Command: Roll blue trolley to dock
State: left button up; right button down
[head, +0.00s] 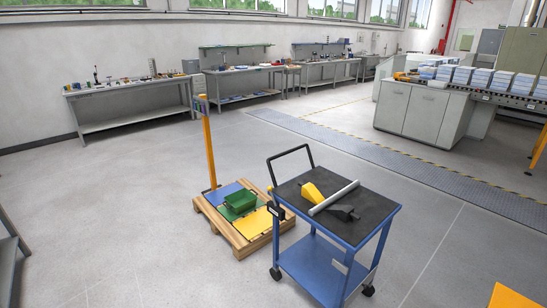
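The blue trolley (368,219) stands on the grey floor right of centre in the head view. It has a blue frame, a dark top, a blue lower shelf (318,268), black castors and a black push handle (289,152) at its far left end. A yellow wedge-like piece (311,191), a pale bar (334,197) and a dark piece (343,213) lie on its top. I cannot tell which marking or place is the dock. Neither of my grippers shows.
Workbenches (130,121) line the back wall. A grey cabinet (410,112) and conveyor stand back right. Open floor (100,220) lies left.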

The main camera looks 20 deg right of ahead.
aim_at(329, 275)
jog(key=u, duration=0.25)
jog(key=i, duration=2.45)
jog(key=z, duration=0.45)
